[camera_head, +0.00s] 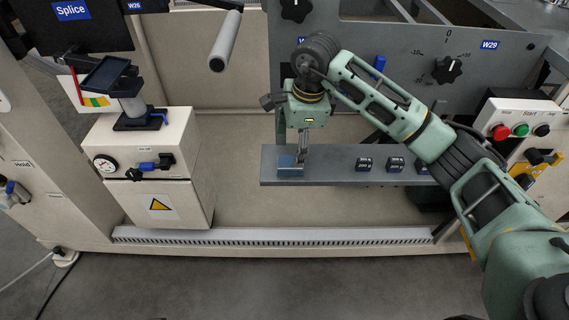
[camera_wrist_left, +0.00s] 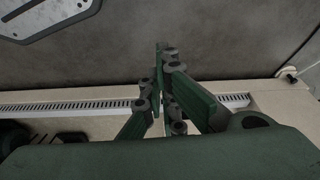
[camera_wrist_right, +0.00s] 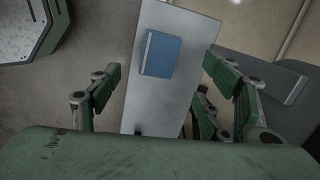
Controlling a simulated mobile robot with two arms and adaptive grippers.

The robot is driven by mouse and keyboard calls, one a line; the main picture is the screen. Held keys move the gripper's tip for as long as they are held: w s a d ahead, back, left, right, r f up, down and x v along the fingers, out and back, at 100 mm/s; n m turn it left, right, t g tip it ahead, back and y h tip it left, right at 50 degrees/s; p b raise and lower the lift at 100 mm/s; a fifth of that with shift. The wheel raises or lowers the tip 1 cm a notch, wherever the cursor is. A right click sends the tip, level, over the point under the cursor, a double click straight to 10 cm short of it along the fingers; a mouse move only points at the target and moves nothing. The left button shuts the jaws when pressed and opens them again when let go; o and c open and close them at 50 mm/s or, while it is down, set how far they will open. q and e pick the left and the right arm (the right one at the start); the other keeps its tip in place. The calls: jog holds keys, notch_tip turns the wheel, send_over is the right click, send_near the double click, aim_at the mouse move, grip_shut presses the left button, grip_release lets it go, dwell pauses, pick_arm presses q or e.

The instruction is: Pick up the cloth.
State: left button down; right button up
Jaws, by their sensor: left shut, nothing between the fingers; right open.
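The cloth is a folded blue rectangle (camera_head: 289,170) lying flat near the left end of the grey shelf (camera_head: 330,180). In the right wrist view the cloth (camera_wrist_right: 162,55) lies ahead of the fingers, on the pale shelf surface. My right gripper (camera_head: 302,155) points down over the cloth, its fingers hiding part of it in the head view. In the right wrist view my right gripper (camera_wrist_right: 158,78) is open, with the fingers spread wide and nothing held. My left gripper (camera_wrist_left: 162,58) is shut and empty, seen only in the left wrist view above the floor and grille.
Several small black labelled blocks (camera_head: 363,164) stand on the shelf right of the cloth. A cream cabinet (camera_head: 150,170) with a gauge stands left. A grey roller (camera_head: 226,40) juts out above. A button box (camera_head: 520,130) is at right. Grey floor (camera_head: 240,285) is open in front.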

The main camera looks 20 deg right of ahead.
aim_at(291, 162)
jog(key=f, duration=0.2)
jog(key=w+f, duration=0.1)
jog(key=f, duration=0.2)
jog(key=f+b, duration=0.1)
jog(key=f, duration=0.1)
jog(key=shift+w+a+f, duration=0.15)
jog(key=shift+a, duration=0.2)
pick_arm(q)
jog(key=v, duration=0.4)
jog(key=shift+w+r, duration=0.2)
pick_arm(e)
jog(key=c, duration=1.1)
